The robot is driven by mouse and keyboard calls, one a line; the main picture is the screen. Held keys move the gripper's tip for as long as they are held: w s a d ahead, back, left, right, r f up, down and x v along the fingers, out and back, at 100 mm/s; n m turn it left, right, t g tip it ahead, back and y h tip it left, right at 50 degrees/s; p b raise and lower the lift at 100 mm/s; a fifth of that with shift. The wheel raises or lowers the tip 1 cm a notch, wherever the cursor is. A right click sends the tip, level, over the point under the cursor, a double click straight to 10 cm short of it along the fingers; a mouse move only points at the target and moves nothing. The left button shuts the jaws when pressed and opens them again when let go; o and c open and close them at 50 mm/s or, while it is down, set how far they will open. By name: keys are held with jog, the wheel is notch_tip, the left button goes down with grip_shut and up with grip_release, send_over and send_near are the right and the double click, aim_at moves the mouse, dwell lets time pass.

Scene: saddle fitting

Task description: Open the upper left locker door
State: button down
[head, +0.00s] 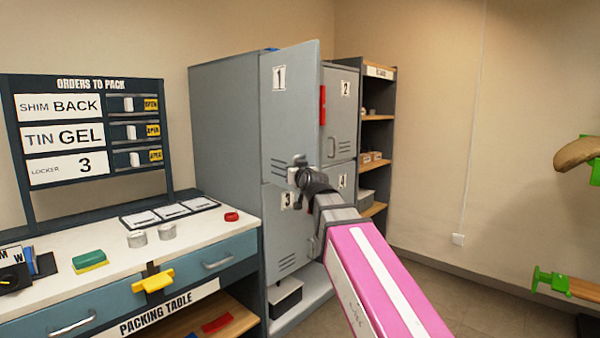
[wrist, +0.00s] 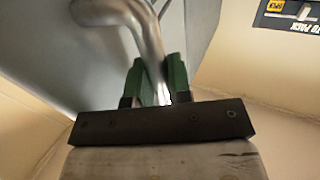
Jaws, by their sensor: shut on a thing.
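The upper left locker door, marked 1 (head: 290,110), is grey and stands ajar, its right edge swung out from the locker front. My gripper (head: 300,172) is at the lower part of this door. In the wrist view my gripper (wrist: 161,82) has its green fingers shut on a curved metal handle (wrist: 135,18) in front of the grey door surface (wrist: 85,55). In the head view the handle is mostly hidden by my gripper.
Door 2 (head: 342,115) and door 4 (head: 342,182) are to the right, door 3 (head: 288,235) below. A red strip (head: 322,105) shows beside door 1's edge. The packing table (head: 105,240) stands at left, a shelf unit (head: 378,118) at right. Floor at right is partly clear.

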dwell(0.3)
jog(key=c, duration=1.1)
grip_release()
jog(key=shift+o, duration=0.2)
